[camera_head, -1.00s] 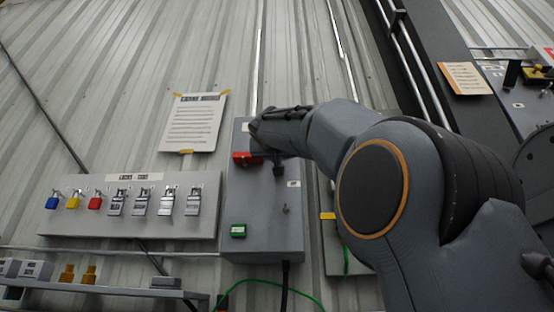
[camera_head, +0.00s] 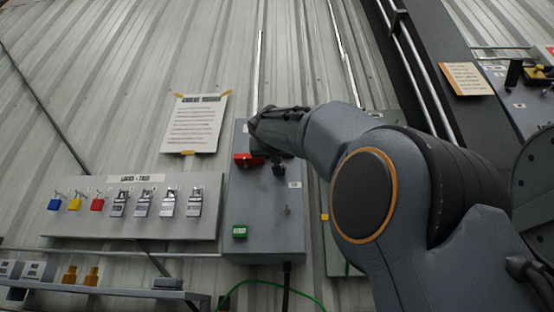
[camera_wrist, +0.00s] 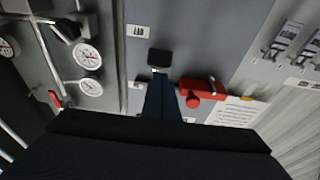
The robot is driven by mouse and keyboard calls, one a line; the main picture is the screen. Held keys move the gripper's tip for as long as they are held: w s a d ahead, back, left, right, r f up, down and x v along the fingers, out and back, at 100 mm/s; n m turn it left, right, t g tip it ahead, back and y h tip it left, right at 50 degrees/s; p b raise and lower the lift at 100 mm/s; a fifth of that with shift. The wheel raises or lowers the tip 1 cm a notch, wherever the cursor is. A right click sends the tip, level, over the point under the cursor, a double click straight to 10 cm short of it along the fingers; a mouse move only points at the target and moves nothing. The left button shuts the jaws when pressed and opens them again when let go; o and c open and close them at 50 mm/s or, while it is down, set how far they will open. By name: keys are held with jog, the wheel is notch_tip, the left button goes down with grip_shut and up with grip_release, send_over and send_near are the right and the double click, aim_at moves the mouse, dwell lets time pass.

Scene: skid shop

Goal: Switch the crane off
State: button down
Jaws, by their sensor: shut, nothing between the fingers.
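A grey control box (camera_head: 262,215) is mounted on the corrugated wall. A red handle (camera_head: 247,160) sits on its upper left face and a green label or block (camera_head: 239,232) is low on it. My gripper (camera_head: 279,167) is in front of the upper box, just right of the red handle, and partly covers that area. In the wrist view my gripper (camera_wrist: 159,60) is shut and empty, its dark tip close to the grey face. The red handle (camera_wrist: 205,89) lies beside it to the right; I cannot tell whether they touch. Its exact position is hard to read.
A board of padlocks (camera_head: 130,225) hangs left of the box, below a taped paper notice (camera_head: 195,122). A small shelf (camera_head: 110,288) is underneath. Gauges (camera_wrist: 88,57) on a panel show at left in the wrist view. A green cable (camera_head: 250,281) runs below the box.

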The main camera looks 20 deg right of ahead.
jog(key=r+b+v, duration=0.2)
jog(key=v, duration=0.9)
jog(key=shift+s+b, duration=0.3)
jog(key=shift+s, duration=0.1)
